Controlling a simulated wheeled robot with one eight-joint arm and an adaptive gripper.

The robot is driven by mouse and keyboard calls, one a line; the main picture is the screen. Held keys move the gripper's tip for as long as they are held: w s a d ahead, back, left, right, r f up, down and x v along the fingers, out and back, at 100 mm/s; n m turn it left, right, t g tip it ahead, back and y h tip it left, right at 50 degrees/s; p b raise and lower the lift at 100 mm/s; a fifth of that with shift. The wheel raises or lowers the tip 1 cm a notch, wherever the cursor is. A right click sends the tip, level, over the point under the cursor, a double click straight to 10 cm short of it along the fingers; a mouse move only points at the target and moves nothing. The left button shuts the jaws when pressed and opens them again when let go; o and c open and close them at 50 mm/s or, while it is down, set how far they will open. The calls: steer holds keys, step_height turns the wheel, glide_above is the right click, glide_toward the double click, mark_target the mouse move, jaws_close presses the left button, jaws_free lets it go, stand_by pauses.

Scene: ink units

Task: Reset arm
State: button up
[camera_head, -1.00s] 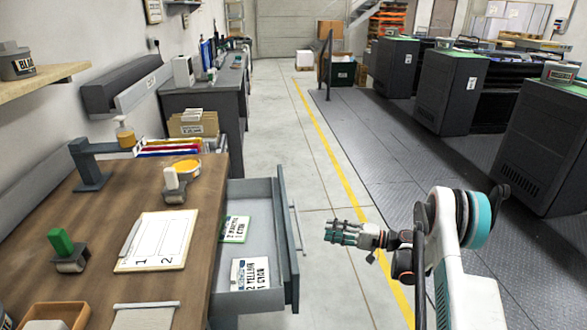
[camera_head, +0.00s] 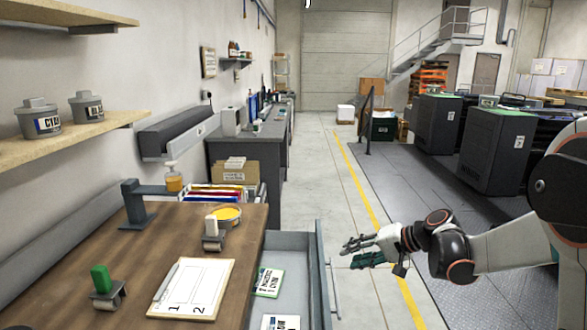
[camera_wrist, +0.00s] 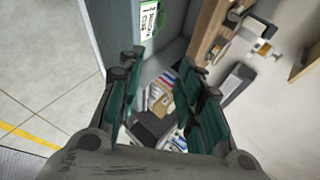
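My gripper (camera_head: 362,252) is out over the floor, to the right of the open drawer (camera_head: 290,245) of the wooden desk. It touches nothing in the head view. In the wrist view my gripper (camera_wrist: 160,100) shows two green-padded fingers standing apart, with nothing held between them. My arm reaches in from the right edge of the head view.
Cards (camera_head: 268,282) lie in the drawer. Ink tins (camera_head: 38,118) stand on a shelf. Dark machines (camera_head: 495,150) stand right; the aisle is clear.

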steer(key=s+a+r+h, duration=0.25)
steer(key=s+r, duration=0.25)
steer(key=s, duration=0.4)
steer(key=s+d+n+h, duration=0.2)
steer(key=s+h, duration=0.1)
steer(key=s, duration=0.9)
steer(key=s+d+n+t+h, duration=0.1)
steer(key=s+d+n+h, duration=0.1)
steer(key=s, duration=0.9)
steer(key=shift+s+d+h, duration=0.4)
steer(key=shift+d+h, duration=0.15)
steer(key=shift+h, duration=0.4)
